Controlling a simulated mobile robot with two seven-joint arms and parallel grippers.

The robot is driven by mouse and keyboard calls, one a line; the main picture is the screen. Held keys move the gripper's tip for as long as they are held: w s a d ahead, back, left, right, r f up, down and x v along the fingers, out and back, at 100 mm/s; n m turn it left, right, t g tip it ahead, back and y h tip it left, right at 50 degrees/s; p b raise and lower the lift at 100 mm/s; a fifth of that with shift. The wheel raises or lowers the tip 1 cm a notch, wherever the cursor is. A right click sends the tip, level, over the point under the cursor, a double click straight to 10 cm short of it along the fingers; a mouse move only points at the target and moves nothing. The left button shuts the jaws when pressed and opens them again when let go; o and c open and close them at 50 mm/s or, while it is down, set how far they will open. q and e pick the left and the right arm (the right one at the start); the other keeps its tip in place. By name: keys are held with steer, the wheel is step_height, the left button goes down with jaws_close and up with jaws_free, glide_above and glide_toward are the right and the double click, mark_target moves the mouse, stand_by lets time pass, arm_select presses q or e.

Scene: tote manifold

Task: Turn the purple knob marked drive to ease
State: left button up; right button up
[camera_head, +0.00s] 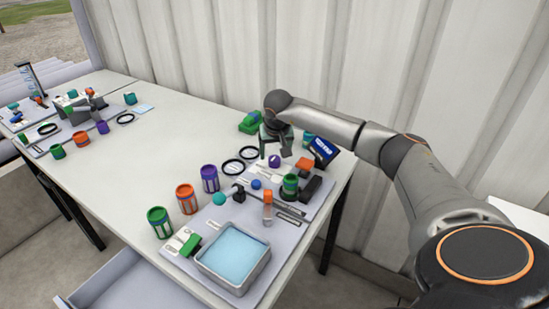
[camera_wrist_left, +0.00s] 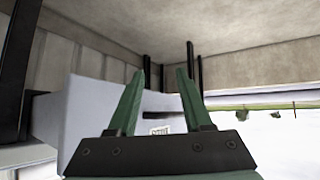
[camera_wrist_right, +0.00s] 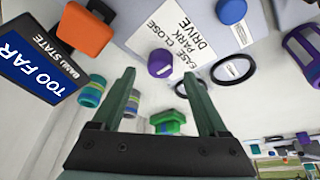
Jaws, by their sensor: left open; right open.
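The purple knob (camera_wrist_right: 160,63) sits on the grey board beside a white label (camera_wrist_right: 180,42) reading EASE, PARK, CLOSE and DRIVE. It also shows in the head view (camera_head: 275,160), just below my right gripper (camera_head: 274,149). My right gripper is open, with its green fingertips (camera_wrist_right: 156,80) on either side of the knob in the right wrist view. I see no clear contact, and I cannot tell which word the knob points to. My left gripper (camera_wrist_left: 161,76) is open and empty, away from the board, beside a grey box-like surface.
A screen (camera_wrist_right: 35,68) reading BAMU STATE, TOO FAR stands beside an orange block (camera_wrist_right: 83,30). A blue knob (camera_wrist_right: 231,10), black rings (camera_wrist_right: 234,69) and a green block (camera_wrist_right: 168,122) are close by.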

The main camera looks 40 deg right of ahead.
mark_target(274, 158)
steer(key=shift+x, duration=1.6)
jaws_close()
